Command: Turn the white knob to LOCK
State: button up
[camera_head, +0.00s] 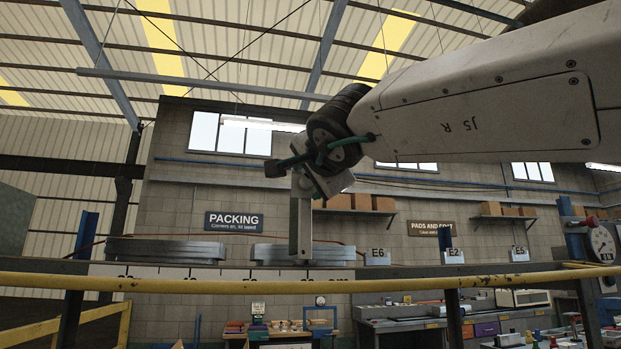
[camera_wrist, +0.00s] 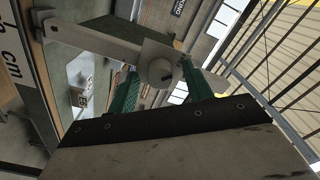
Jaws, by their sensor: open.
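A pale grey-white round knob (camera_wrist: 160,72) sticks out of a flat block at the end of a metal bar (camera_wrist: 92,34) in the wrist view. My gripper (camera_wrist: 158,78) is open, with its green fingers on either side of the knob; I cannot tell whether they touch it. In the head view my gripper (camera_head: 308,162) is at the top of the upright bar (camera_head: 300,225), which stands above the scale, and it hides much of the block. No LOCK mark is readable in either view.
A yellow rail (camera_head: 200,285) and a white cm scale (camera_head: 190,273) run across below. Grey stacked plates (camera_head: 165,249) stand behind at the left. The space left of my gripper looks open.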

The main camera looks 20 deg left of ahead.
jog(key=c, duration=1)
jog(key=shift+o, duration=0.2)
jog(key=shift+m, duration=8.9)
